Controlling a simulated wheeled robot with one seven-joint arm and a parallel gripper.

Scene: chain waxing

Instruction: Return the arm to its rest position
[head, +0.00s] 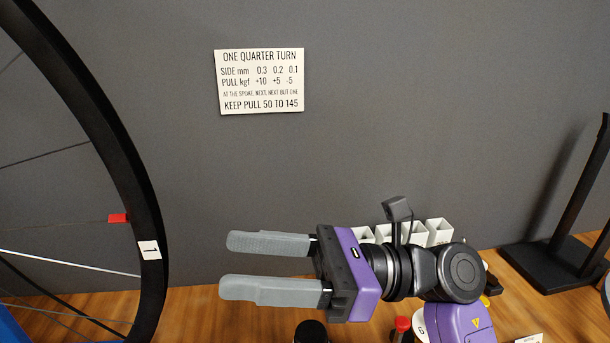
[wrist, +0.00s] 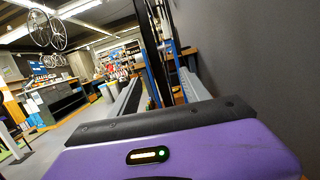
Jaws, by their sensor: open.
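My gripper (head: 228,265) is in the lower middle of the head view, with its two grey fingers pointing left. The fingers are apart with nothing between them, held above the wooden bench (head: 205,312). The purple gripper body and the dark wrist joint are to the right of the fingers. In the wrist view the purple gripper body fills the bottom, and the grey fingers (wrist: 158,90) reach away from it, apart and empty. The tips stop short of the bicycle wheel (head: 143,185) at the left of the head view.
A red marker (head: 118,218) is on a spoke. White open containers (head: 439,231) stand behind my wrist. A dark-capped bottle (head: 311,331) and a red-capped bottle (head: 402,325) stand below. A black stand (head: 556,262) is at the right. A printed sign (head: 260,82) is on the grey wall.

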